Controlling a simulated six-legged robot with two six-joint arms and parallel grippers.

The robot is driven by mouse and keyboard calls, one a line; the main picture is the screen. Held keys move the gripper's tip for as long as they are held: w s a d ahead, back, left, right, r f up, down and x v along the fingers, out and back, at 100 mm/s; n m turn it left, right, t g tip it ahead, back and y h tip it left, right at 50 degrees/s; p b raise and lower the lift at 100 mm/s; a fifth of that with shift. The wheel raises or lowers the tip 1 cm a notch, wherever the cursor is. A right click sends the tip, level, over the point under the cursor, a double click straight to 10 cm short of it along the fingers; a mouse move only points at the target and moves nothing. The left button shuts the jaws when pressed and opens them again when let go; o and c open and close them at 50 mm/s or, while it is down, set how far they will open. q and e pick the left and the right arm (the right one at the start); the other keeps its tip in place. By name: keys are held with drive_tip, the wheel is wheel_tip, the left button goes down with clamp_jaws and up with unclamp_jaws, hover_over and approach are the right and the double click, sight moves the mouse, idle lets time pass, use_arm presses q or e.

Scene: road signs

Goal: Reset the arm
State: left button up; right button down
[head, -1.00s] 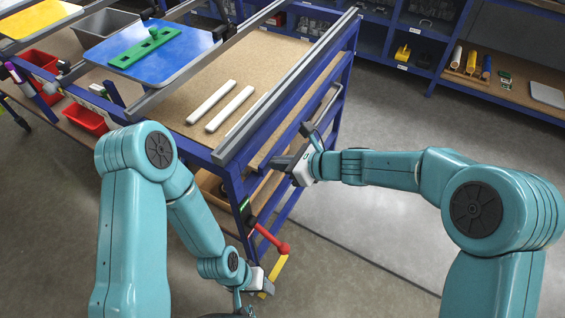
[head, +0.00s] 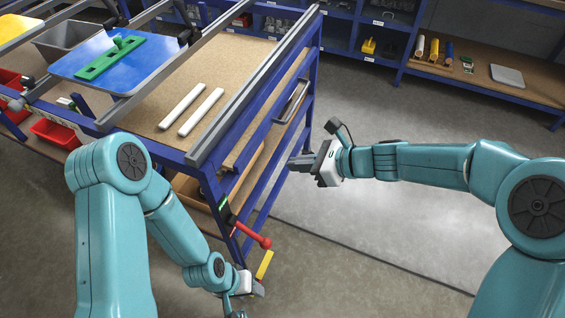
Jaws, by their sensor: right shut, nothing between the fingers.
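My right gripper (head: 302,163) is shut and empty. It points left in the air, just right of the blue workbench (head: 213,190), with a gap of floor showing around it. My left gripper (head: 257,290) is low at the bottom middle, below the bench's front corner. It is small and partly hidden by its own wrist, so I cannot tell whether its fingers are open. A red-handled lever (head: 250,236) and a yellow bar (head: 264,264) are just above it.
On the bench lie two white bars (head: 200,112) and a blue board (head: 118,62) with a green handled tool (head: 112,57). Red bins (head: 55,133) hang at the left. A shelf (head: 470,80) stands at the back right. The floor (head: 390,230) on the right is clear.

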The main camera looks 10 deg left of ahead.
use_arm(q)
wheel_tip(320, 180, up, 4)
drive_tip(key=p, duration=0.4)
drive_tip(key=shift+w+a+r, duration=0.15)
drive_tip(key=shift+r, duration=0.05)
drive_tip(key=shift+c, duration=0.9)
use_arm(e)
drive_tip(key=s+d+f+n+g+h, duration=0.1)
drive_tip(key=s+d+f+n+h, duration=0.1)
drive_tip(key=s+d+f+n, duration=0.2)
drive_tip(key=s+d+f+n+g+h, duration=0.1)
drive_tip(key=s+d+f+n+h, duration=0.2)
drive_tip(key=s+d+f+n, duration=0.2)
drive_tip(key=s+d+f+n+g+h, duration=0.1)
drive_tip(key=s+d+f+n, duration=0.3)
drive_tip(key=s+f+n, duration=0.6)
drive_tip(key=s+f+h, duration=0.1)
drive_tip(key=s+f, duration=0.2)
drive_tip(key=shift+s+d+f+h, duration=0.2)
drive_tip(key=shift+s+f+h, duration=0.1)
